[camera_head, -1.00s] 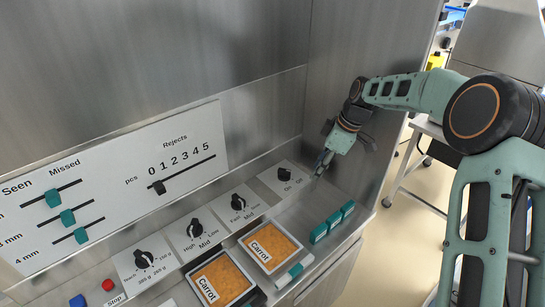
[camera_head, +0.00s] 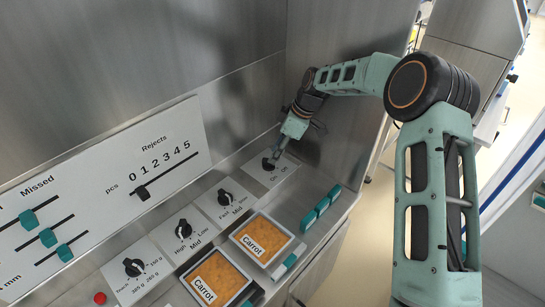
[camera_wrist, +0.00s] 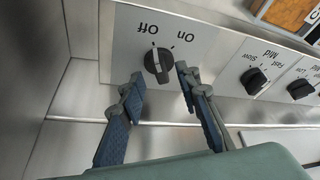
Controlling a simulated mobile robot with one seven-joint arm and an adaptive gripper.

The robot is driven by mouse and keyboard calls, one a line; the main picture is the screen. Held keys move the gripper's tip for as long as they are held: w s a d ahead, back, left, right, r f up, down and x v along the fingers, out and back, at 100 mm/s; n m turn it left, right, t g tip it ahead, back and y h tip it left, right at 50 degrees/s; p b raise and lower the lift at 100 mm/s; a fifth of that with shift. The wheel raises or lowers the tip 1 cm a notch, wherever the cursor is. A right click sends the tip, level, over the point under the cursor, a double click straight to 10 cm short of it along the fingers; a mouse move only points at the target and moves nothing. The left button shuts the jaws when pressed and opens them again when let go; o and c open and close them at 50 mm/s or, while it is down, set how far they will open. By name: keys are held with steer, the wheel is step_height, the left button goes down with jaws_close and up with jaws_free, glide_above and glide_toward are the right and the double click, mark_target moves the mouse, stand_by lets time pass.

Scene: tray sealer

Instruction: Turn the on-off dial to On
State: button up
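The on-off dial (camera_head: 268,164) is a black knob on a small white panel at the far right end of the row of dials. The wrist view shows the dial (camera_wrist: 157,66) close up, with Off and On printed upside down beside it. Its pale pointer line appears to face Off. My gripper (camera_wrist: 160,72) is open, with one blue-grey finger on each side of the dial. Whether the fingertips touch it, I cannot tell. In the head view my gripper (camera_head: 276,154) is at the dial and partly covers it.
Other black dials, including the Fast-Slow dial (camera_head: 225,198), stand in the row to the left. Carrot trays (camera_head: 268,264) and teal blocks (camera_head: 319,209) lie in front. Steel walls rise behind and to the right of the dial.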

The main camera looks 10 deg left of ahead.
steer(key=shift+x, duration=1.55)
jaws_close()
